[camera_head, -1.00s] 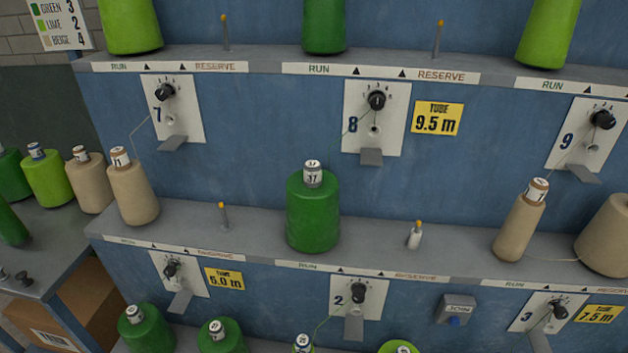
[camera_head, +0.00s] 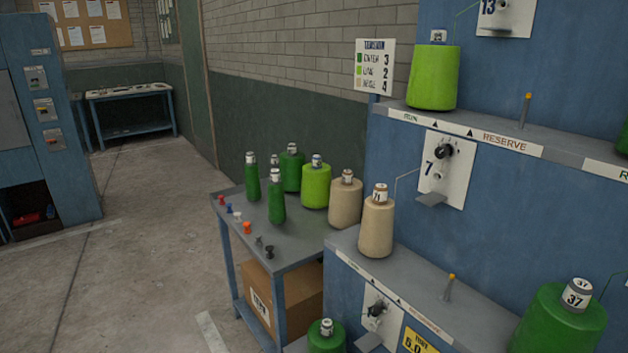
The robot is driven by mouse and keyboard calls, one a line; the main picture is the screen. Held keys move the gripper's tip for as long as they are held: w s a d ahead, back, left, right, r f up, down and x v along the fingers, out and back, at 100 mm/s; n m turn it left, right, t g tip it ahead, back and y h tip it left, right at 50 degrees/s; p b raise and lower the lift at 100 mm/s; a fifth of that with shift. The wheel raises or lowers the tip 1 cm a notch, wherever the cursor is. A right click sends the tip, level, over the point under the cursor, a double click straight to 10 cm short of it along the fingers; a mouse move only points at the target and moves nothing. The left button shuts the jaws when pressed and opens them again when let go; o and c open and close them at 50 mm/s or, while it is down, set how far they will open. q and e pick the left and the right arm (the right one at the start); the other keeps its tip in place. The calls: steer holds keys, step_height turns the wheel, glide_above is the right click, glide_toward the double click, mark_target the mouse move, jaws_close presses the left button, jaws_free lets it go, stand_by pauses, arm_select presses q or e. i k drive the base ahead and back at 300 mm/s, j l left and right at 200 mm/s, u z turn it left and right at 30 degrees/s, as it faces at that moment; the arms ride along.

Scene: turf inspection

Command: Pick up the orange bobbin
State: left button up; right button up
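A small orange bobbin (camera_head: 247,227) stands near the front left edge of the grey side table (camera_head: 290,243). It is in a row of small pieces, between a white one (camera_head: 238,217) and a dark grey one (camera_head: 258,241). Neither of my grippers is in view, so nothing shows of whether they are open or shut.
Red (camera_head: 221,200), blue (camera_head: 229,209) and black (camera_head: 269,251) pieces share the row. Green, lime and beige yarn cones stand behind it. A cardboard box (camera_head: 283,297) sits below the tabletop. The blue creel rack (camera_head: 400,238) stands at right. Open floor (camera_head: 130,270) lies to the left.

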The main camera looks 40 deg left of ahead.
mark_target(246, 225)
steer(key=k+j, duration=0.1)
steer(key=j, duration=1.55)
steer(key=k+j, duration=0.1)
steer(key=j, duration=1.6)
steer(key=k+j, duration=0.1)
steer(key=j, duration=1.55)
